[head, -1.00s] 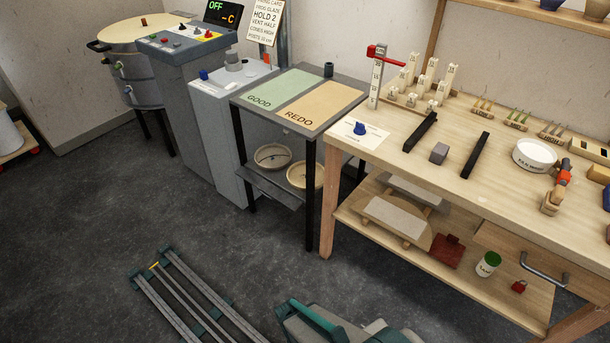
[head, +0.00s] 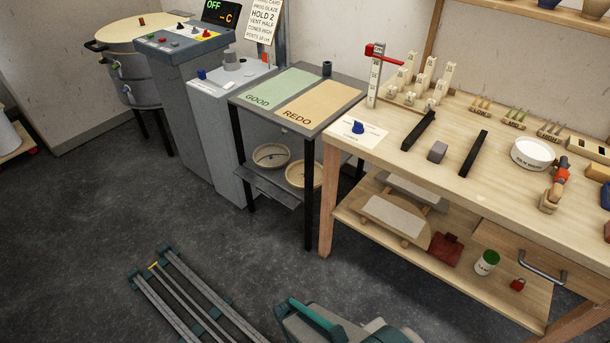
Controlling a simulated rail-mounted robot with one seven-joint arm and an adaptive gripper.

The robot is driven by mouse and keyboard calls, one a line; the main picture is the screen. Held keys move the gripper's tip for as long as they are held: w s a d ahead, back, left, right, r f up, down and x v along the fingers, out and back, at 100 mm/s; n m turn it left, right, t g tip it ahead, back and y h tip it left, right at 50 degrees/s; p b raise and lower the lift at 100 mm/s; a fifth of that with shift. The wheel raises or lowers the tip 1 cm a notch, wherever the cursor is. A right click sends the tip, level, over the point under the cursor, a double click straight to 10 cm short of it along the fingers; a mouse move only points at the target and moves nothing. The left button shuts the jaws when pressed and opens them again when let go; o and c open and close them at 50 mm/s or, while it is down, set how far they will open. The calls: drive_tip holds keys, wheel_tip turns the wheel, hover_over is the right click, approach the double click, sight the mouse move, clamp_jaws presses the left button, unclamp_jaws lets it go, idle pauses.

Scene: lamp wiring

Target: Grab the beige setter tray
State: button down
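No thing in the head view is labelled as a setter tray, so I cannot tell for certain which one it is. Two round, shallow beige dishes stand on the low shelf under the small table: one at the left (head: 271,156) and one at the right (head: 300,176), partly hidden by a black table leg. On the workbench, a pale beige holder (head: 405,99) carries several upright white numbered pieces. My gripper is not in view. Teal and grey parts, probably my own arm, show at the bottom edge, well apart from the tables.
The small table (head: 318,120) has a green GOOD area and an orange REDO area, both empty. The workbench (head: 398,165) holds two black bars, a grey block and a white bowl (head: 533,154). A grey control cabinet and round kiln (head: 137,30) stand left. Open floor lies in front.

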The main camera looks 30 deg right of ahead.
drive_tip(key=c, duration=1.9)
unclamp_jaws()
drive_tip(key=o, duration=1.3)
